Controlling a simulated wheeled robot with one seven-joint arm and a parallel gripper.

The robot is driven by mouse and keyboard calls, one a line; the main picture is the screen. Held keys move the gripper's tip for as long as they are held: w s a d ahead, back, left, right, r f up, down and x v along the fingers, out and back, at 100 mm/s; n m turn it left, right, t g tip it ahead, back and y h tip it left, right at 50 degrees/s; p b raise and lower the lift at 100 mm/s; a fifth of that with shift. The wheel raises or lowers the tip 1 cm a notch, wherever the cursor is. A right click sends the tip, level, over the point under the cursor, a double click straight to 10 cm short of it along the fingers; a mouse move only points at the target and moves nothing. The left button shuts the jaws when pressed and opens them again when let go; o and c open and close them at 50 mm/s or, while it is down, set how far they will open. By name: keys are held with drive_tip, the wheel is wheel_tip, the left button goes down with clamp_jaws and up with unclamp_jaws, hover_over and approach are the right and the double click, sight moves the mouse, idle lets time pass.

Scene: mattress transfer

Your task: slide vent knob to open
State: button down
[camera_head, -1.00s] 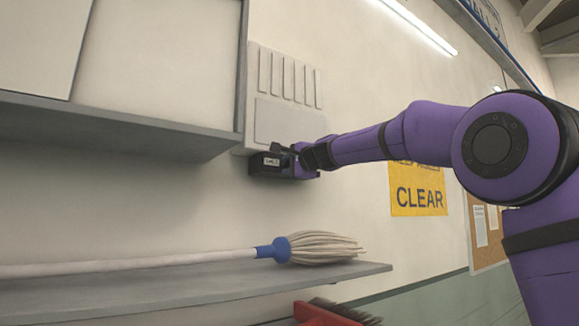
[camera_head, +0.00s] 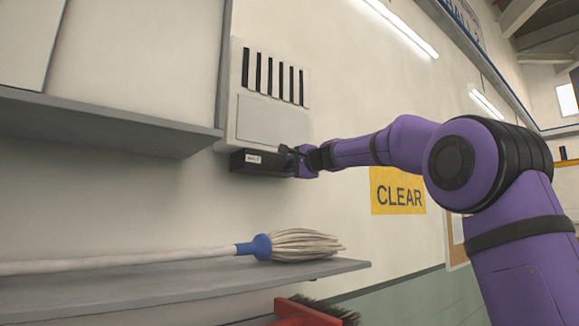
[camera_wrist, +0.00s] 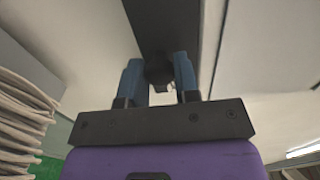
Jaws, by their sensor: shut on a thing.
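The pale vent panel (camera_head: 268,118) is on the wall, and its upright slots (camera_head: 274,78) show as dark openings. Below it is a black bar-shaped housing (camera_head: 243,161) with a small white label. My gripper (camera_head: 287,151) is at the right part of this housing. In the wrist view my gripper (camera_wrist: 158,78) has its two blue fingers shut on the dark round vent knob (camera_wrist: 158,71), which lies between them under the dark housing (camera_wrist: 165,25). In the head view the knob is hidden or too small to tell from the gripper.
A grey shelf (camera_head: 110,125) juts out left of the vent. A lower shelf (camera_head: 185,285) holds a mop (camera_head: 295,245) with a blue collar. A red brush (camera_head: 305,312) is below it. A yellow CLEAR sign (camera_head: 398,192) is on the wall behind my arm.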

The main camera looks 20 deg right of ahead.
drive_tip(key=c, duration=0.9)
unclamp_jaws()
drive_tip(key=shift+d, duration=0.35)
drive_tip(key=shift+o, duration=0.2)
drive_tip(key=shift+a, duration=0.1)
drive_tip(key=v, duration=1)
drive_tip(key=shift+s, duration=0.35)
